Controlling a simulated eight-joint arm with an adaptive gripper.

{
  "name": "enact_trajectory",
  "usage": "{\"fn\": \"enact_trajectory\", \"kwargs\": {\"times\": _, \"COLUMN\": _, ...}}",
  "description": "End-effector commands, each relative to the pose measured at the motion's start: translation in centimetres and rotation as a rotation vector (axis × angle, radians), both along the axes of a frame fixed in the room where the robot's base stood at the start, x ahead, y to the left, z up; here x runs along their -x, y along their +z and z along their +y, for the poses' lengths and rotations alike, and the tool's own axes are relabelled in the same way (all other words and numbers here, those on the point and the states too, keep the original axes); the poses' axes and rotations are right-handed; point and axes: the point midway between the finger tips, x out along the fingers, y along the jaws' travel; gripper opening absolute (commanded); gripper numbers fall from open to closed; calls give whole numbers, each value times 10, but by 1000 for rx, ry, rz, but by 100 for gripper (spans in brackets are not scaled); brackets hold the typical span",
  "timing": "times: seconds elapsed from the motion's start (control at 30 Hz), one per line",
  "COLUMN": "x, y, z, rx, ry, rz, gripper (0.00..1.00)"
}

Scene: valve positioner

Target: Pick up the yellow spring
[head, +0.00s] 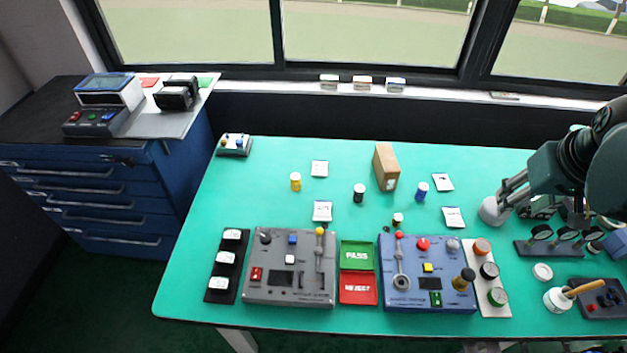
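The yellow spring (296,181) stands upright on the green table, left of centre and toward the back. It looks like a small yellow cylinder with a paler top. Nothing touches it and there is bare table around it. My arm comes in at the right edge, and my gripper (541,208) seems to be at its lower end, over the right part of the table. It is far to the right of the spring. Its fingers are small, dark and partly hidden by the arm, so I cannot tell whether they are open.
A black spring (359,193) and a blue spring (421,191) stand to the right. A cardboard box (386,167) stands behind them. A grey control box (290,267) and a blue one (428,274) with upright levers fill the front.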

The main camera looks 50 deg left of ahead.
Motion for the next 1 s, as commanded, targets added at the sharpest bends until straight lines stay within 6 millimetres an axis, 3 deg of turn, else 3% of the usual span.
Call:
{"fn": "enact_trajectory", "kwargs": {"times": 0.53, "x": -24, "y": -19, "z": 147, "rx": 71, "ry": 254, "rz": 67, "gripper": 38}}
{"fn": "enact_trajectory", "kwargs": {"times": 1.0, "x": -14, "y": -57, "z": 280, "rx": 138, "ry": 472, "rz": 119, "gripper": 38}}
